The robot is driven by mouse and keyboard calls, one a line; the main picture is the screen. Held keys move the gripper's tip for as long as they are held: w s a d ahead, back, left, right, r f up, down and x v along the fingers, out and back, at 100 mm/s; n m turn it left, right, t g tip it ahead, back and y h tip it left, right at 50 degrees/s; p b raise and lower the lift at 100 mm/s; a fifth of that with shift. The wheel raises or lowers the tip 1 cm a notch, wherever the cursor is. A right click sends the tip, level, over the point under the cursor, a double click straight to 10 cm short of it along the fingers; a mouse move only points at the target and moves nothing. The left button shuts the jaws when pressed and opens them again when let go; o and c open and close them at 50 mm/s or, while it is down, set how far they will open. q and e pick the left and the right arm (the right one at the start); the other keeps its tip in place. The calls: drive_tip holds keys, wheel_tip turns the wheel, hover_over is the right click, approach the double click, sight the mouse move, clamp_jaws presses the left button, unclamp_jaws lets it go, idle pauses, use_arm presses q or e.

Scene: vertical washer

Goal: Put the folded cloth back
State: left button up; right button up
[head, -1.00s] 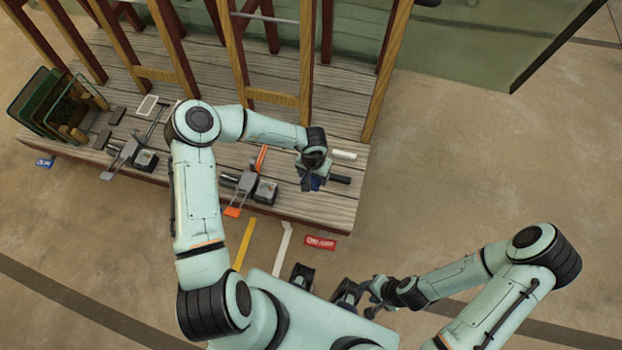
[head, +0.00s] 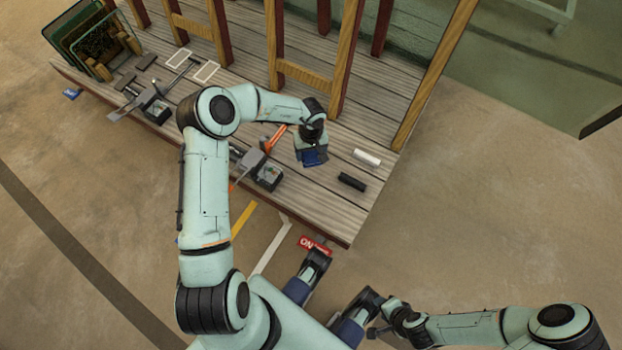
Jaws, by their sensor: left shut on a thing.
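The folded cloth (head: 314,158) is small and dark blue. It is held at the tip of my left gripper (head: 313,150), over the right part of the wooden platform (head: 345,215). The gripper is shut on it, and the fingers partly hide it. I cannot tell whether the cloth touches the planks. My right gripper (head: 378,332) is low in the head view, near my own body, away from the platform; its jaws are too small to read.
A white roll (head: 367,157) and a black cylinder (head: 352,182) lie right of the cloth. A grey device with an orange part (head: 268,176) stands to its left. Wooden frames rise behind. Green panels (head: 90,40) stand far left. Bare planks lie in front.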

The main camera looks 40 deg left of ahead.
use_arm(q)
drive_tip(key=b, duration=0.5)
hover_over(311, 181)
wheel_tip(311, 181, down, 15)
drive_tip(key=shift+a+r, duration=0.1)
use_arm(e)
drive_tip(key=w+d+f+t+h, duration=0.1)
drive_tip(key=w+d+f+t, duration=0.25)
drive_tip(key=w+f, duration=0.35)
use_arm(q)
drive_tip(key=shift+f, duration=0.6)
wheel_tip(311, 181, down, 4)
drive_tip(key=shift+f+b, duration=0.1)
drive_tip(key=shift+b, duration=0.6)
use_arm(e)
drive_tip(key=s+f+g, duration=0.1)
drive_tip(key=s+g, duration=0.1)
drive_tip(key=shift+s+d+f+m, duration=0.35)
drive_tip(key=shift+s+d+m, duration=0.05)
use_arm(q)
drive_tip(key=shift+f, duration=0.1)
drive_tip(key=o, duration=0.9)
drive_tip(key=shift+o, duration=0.2)
use_arm(e)
drive_tip(key=shift+s+f+g, duration=0.2)
drive_tip(key=shift+s+g, duration=0.05)
drive_tip(key=shift+w+r, duration=0.1)
